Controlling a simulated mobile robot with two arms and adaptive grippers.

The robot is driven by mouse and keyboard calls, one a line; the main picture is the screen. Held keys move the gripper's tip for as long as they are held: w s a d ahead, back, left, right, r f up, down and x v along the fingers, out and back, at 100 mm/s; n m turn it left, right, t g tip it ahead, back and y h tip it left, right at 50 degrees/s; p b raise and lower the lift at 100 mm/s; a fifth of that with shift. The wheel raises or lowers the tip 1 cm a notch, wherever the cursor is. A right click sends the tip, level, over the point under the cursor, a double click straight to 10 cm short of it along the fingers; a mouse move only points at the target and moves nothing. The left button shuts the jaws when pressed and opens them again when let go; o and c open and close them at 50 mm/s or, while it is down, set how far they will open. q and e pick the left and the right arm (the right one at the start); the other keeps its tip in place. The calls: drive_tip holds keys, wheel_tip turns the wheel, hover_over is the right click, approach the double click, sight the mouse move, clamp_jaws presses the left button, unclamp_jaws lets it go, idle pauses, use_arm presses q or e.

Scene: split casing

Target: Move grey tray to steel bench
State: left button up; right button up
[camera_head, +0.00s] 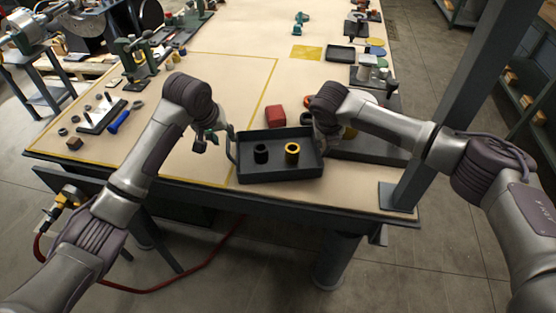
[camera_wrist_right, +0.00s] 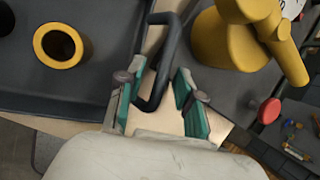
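The grey tray (camera_head: 278,176) lies near the front edge of the large tan-topped table (camera_head: 215,75), with a raised handle at each end. It holds a black ring-shaped part (camera_head: 261,153) and a yellow one (camera_head: 292,152). My left gripper (camera_head: 212,138) is beside the tray's left handle and looks open and empty. My right gripper (camera_wrist_right: 157,98) is open at the right handle (camera_wrist_right: 172,45), whose bar passes between its fingers with gaps showing. In the head view the right gripper is mostly hidden by its arm. I cannot tell which surface is the steel bench.
A red block (camera_head: 276,116) sits behind the tray. A yellow part (camera_wrist_right: 240,40) stands close right of the right gripper. A dark post (camera_head: 450,110) rises at the table's right corner. A blue-handled tool (camera_head: 119,122) lies left; the table's middle is mostly clear.

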drive_tip(key=shift+s+r, duration=0.1)
drive_tip(key=shift+r, duration=0.15)
use_arm(q)
drive_tip(key=v, duration=0.7)
use_arm(e)
drive_tip(key=v, duration=1.1)
drive_tip(key=shift+r, duration=0.2)
use_arm(q)
drive_tip(key=shift+f, duration=0.1)
use_arm(e)
drive_tip(key=shift+s+a, duration=0.15)
